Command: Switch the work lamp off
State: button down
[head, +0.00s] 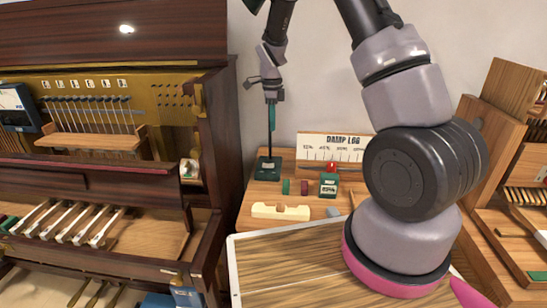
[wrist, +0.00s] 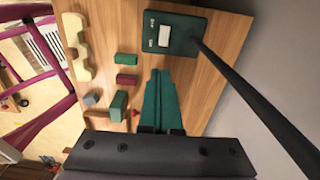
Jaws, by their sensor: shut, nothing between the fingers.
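The work lamp's dark green base (head: 268,170) stands on the wooden bench top, with a thin black stem (head: 266,142) rising from it. In the wrist view the base (wrist: 183,22) lies at the top, with a pale switch plate (wrist: 166,34) on it and small white lettering that I cannot read. The stem (wrist: 245,92) runs from the base to the lower right. My gripper (head: 272,127) points down above the base. Its teal fingers (wrist: 158,74) are closed together and empty, and the switch plate lies just beyond their tips in the wrist view.
The bench (head: 236,247) carries a cream notched piece (head: 281,212), small red and green blocks (head: 304,187), a green display box (head: 329,184) and a damp log board (head: 335,146). An open piano (head: 216,125) stands at the left. The wall is close behind the lamp.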

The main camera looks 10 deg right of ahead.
aim_at(273, 165)
jog(key=shift+w+f, duration=0.2)
jog(key=shift+f, duration=0.3)
notch_tip(273, 165, down, 14)
jog(key=shift+d+r, duration=0.1)
jog(key=shift+d, duration=0.05)
dwell(0.3)
jog(key=shift+s, duration=0.1)
jog(key=shift+d+f, duration=0.1)
jog(key=shift+f, duration=0.15)
dwell(0.3)
jog(key=shift+w+a+r, duration=0.2)
jog(key=shift+a+r, duration=0.15)
jog(key=shift+a, duration=0.4)
